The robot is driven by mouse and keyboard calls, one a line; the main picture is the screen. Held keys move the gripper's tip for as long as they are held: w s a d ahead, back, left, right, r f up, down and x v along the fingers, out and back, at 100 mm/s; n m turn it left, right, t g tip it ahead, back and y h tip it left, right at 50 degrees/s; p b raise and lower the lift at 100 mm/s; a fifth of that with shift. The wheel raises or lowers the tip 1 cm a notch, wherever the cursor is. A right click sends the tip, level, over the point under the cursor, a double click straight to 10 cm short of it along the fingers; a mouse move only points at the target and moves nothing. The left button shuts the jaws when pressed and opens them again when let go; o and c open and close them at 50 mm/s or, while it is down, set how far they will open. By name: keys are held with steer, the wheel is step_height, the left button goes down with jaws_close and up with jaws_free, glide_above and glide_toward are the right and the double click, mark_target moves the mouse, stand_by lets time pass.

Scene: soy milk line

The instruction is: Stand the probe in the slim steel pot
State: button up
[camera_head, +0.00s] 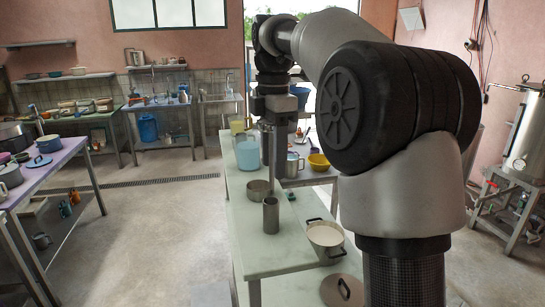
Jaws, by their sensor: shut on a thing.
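My gripper (279,165) points down above the bench, beyond the slim pot and higher in the picture. It is shut on the probe, which is too small and too covered by the gripper to make out clearly. The gripper is apart from the slim pot.
A pot of white liquid (325,238) stands to the right, with a lid (342,291) nearer. A blue container (247,156), a steel mug (294,166) and a yellow bowl (318,161) stand farther back.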

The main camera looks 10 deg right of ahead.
mark_target(273, 198)
steer(key=shift+f, duration=0.15)
steer(key=shift+f+b, duration=3.35)
steer(key=shift+f, duration=1.85)
steer(key=o, duration=1.1)
steer(key=shift+o, duration=0.2)
steer(key=shift+r, duration=0.1)
step_height(273, 198, up, 17)
steer(key=p, duration=0.5)
steer(key=shift+r, duration=0.15)
